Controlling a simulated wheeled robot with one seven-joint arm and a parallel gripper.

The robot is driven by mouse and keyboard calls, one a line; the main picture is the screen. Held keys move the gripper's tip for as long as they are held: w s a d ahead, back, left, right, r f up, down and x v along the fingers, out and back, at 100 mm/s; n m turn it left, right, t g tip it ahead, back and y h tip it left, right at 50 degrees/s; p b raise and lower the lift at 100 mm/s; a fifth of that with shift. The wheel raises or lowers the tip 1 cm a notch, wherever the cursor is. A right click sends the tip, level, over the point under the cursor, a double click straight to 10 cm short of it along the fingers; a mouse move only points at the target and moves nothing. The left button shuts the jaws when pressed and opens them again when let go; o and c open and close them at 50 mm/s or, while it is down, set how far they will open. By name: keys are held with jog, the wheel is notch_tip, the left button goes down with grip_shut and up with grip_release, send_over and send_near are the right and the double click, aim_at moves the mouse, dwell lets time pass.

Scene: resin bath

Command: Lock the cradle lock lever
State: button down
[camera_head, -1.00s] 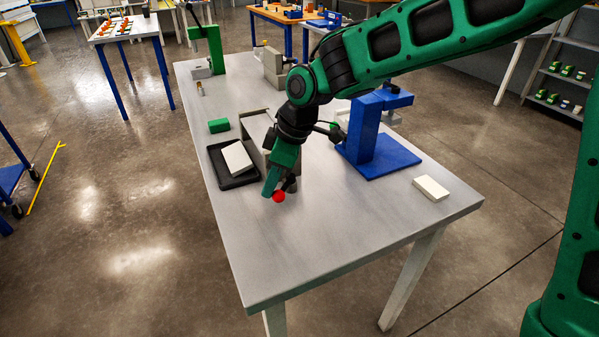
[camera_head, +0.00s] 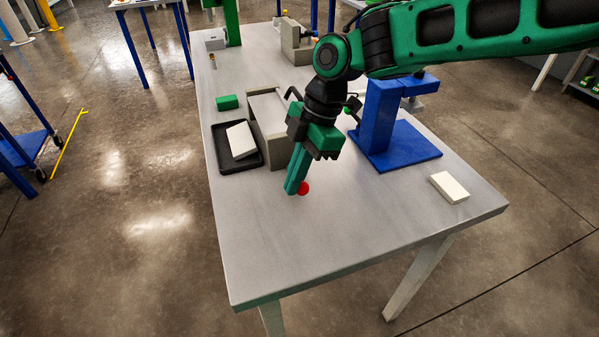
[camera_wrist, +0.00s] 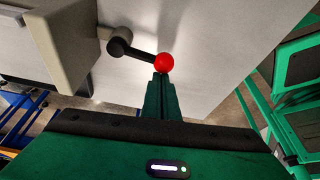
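The cradle lock lever is a short black arm (camera_wrist: 138,52) with a red ball knob (camera_wrist: 164,62). In the wrist view it runs from a dark round pivot on the side of the beige-grey cradle (camera_wrist: 88,45), pointing right.
A black tray (camera_head: 222,158) with a white block (camera_head: 241,139) lies left of the cradle, and a green block (camera_head: 227,102) behind it. A blue stand (camera_head: 412,156) and a pale block (camera_head: 449,187) are to the right. The table's front (camera_head: 330,245) is clear.

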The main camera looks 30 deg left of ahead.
jog(key=shift+w+d, duration=0.25)
jog(key=shift+d, duration=0.15)
jog(key=shift+w, duration=0.1)
dwell(0.3)
jog(key=shift+s+a+r, duration=0.1)
jog(key=shift+s+a, duration=0.05)
jog(key=shift+s, duration=0.15)
jog(key=shift+s+a+r, duration=0.15)
jog(key=shift+s+a, duration=0.25)
jog(key=shift+s, duration=0.2)
jog(key=shift+s+a+r, duration=0.1)
jog(key=shift+s+a, duration=0.3)
jog(key=shift+s, duration=0.15)
jog(key=shift+s+a+r, duration=0.1)
jog(key=shift+a+r, duration=0.1)
jog(key=shift+r, duration=0.5)
jog(key=v, duration=0.8)
jog(key=shift+r, duration=0.3)
jog(key=shift+w+d, duration=0.25)
jog(key=shift+d, duration=0.05)
